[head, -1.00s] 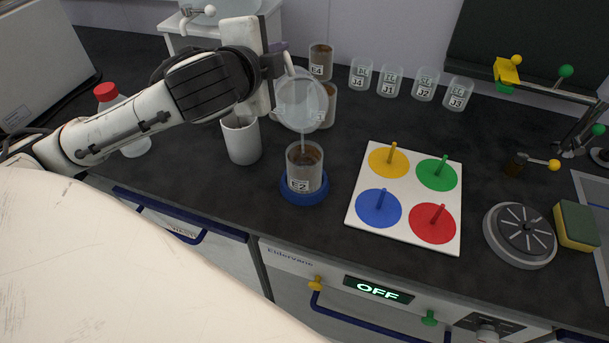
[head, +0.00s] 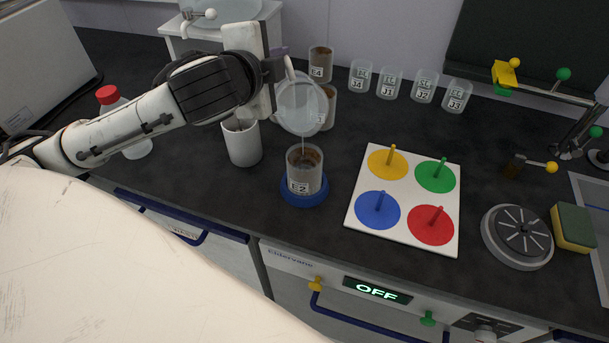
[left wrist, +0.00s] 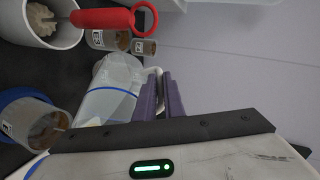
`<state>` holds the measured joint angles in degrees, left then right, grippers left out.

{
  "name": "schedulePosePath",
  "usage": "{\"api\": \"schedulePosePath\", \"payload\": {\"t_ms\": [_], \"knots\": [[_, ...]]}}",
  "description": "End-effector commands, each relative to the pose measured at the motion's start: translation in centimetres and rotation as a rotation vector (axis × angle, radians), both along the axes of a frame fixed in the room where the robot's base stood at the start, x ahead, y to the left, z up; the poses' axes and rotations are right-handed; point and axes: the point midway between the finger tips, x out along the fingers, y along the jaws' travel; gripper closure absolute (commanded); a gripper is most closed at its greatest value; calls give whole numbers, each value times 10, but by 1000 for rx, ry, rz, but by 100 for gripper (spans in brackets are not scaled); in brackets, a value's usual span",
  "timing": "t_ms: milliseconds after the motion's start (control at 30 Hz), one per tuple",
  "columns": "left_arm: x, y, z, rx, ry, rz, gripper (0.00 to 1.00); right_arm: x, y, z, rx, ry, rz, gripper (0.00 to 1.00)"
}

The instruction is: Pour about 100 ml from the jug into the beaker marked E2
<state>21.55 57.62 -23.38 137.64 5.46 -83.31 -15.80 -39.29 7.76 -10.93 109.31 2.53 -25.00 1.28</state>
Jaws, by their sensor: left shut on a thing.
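My left gripper (head: 283,68) is shut on the handle of the clear jug (head: 301,106); its purple fingers (left wrist: 161,95) show at the handle in the left wrist view. The jug is tilted, with its mouth above the beaker marked E2 (head: 304,177). A thin, pale stream runs from the jug down toward that beaker's opening. The beaker stands upright on a round blue base (head: 303,197) and holds brown contents. The jug (left wrist: 110,88) and the beaker (left wrist: 36,124) also show in the left wrist view. The exact liquid level is unclear. My right gripper is out of view.
A white cup (head: 242,145) stands left of the beaker. Brown-filled beakers, one marked E4 (head: 320,63), stand behind the jug. Several clear beakers (head: 390,83) line the back. A white board with coloured discs (head: 408,200) lies to the right. A red-capped bottle (head: 130,130) is at left.

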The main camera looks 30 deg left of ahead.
Motion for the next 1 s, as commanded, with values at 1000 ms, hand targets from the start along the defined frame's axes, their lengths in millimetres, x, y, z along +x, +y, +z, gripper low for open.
{"api": "schedulePosePath", "payload": {"t_ms": [1000], "knots": [[47,42,18,-176,193,3,100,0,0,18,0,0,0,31]]}}
